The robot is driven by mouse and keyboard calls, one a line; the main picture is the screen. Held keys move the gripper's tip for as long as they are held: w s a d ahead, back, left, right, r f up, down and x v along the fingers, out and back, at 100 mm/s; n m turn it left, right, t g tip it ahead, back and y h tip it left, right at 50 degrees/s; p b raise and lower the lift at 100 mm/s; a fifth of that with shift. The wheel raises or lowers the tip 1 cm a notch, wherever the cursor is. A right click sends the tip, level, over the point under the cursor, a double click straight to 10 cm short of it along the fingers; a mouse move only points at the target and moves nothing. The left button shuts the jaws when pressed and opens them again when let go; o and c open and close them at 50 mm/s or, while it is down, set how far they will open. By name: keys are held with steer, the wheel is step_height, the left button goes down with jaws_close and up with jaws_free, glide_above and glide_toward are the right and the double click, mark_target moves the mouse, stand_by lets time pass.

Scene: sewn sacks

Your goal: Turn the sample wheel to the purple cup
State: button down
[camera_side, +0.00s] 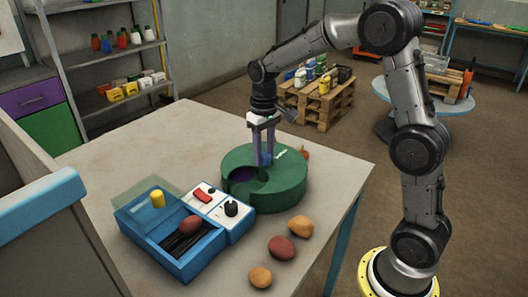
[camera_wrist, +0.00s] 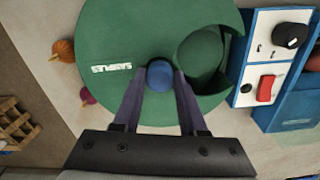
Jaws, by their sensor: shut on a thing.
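The sample wheel (camera_side: 285,185) is a thick green disc on the table, with the word SAMPLES on its top. In the wrist view the wheel (camera_wrist: 110,30) has a rounded opening right of its centre, and the inside of it looks dark green. In the side view a purple patch (camera_side: 242,174) shows in the opening on the wheel's left; I cannot tell if it is the purple cup. A blue knob (camera_wrist: 160,74) stands at the wheel's centre. My gripper (camera_side: 264,162) points down, its purple fingers (camera_wrist: 160,82) shut on the knob.
A blue box (camera_side: 165,240) with a switch panel (camera_side: 217,203), a yellow knob (camera_side: 157,199) and a brown lump inside stands left of the wheel. Several loose lumps, one dark red (camera_side: 281,248), lie in front. An orange one (camera_wrist: 62,50) lies behind the wheel. The table's left rear is clear.

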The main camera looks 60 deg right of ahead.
steer(key=shift+n, duration=0.3)
steer(key=n, duration=0.6)
steer(key=shift+r, duration=0.1)
steer(key=n, duration=0.4)
steer(key=shift+n, duration=1.9)
steer(key=shift+c, duration=2.2)
jaws_free()
